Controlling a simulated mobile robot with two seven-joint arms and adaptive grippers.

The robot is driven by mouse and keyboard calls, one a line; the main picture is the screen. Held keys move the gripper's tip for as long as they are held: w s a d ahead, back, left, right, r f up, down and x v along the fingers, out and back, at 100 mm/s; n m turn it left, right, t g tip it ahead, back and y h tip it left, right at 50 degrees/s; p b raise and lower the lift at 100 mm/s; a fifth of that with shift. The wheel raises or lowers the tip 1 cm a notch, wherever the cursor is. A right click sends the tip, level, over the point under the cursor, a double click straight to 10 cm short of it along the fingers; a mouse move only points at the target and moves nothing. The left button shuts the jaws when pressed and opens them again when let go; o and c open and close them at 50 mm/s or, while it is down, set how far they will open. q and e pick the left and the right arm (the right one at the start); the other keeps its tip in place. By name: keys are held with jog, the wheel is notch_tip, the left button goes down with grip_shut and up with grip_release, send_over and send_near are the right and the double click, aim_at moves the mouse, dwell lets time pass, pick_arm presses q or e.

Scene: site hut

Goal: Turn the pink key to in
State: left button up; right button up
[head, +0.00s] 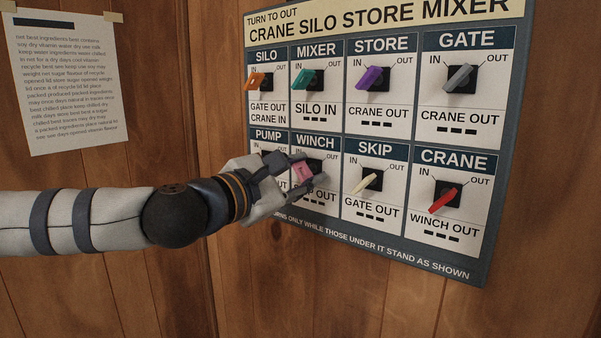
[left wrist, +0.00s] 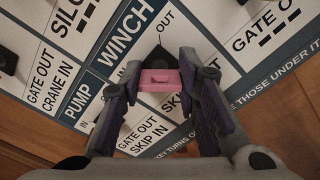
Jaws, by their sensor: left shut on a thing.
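The pink key (head: 304,173) sits in the switch under the WINCH label, in the lower row of the panel (head: 489,200). My left gripper (head: 297,172) comes in from the left and is shut on the pink key. In the left wrist view, the pink key (left wrist: 160,79) lies between the two finger pads, in front of its dark switch base. The WINCH switch has IN at its upper left and OUT at its upper right; the fingers partly cover the plate. I cannot tell the key's exact angle. My right gripper is in neither view.
Orange (head: 257,82), teal (head: 303,79), purple (head: 372,78) and grey (head: 459,78) keys are in the row above. Cream (head: 363,184) and red (head: 443,200) keys are to the right. A paper notice (head: 67,85) hangs at left.

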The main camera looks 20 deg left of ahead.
pick_arm(q)
jog(key=o, duration=1.2)
jog(key=shift+c, duration=0.2)
jog(key=v, duration=1.2)
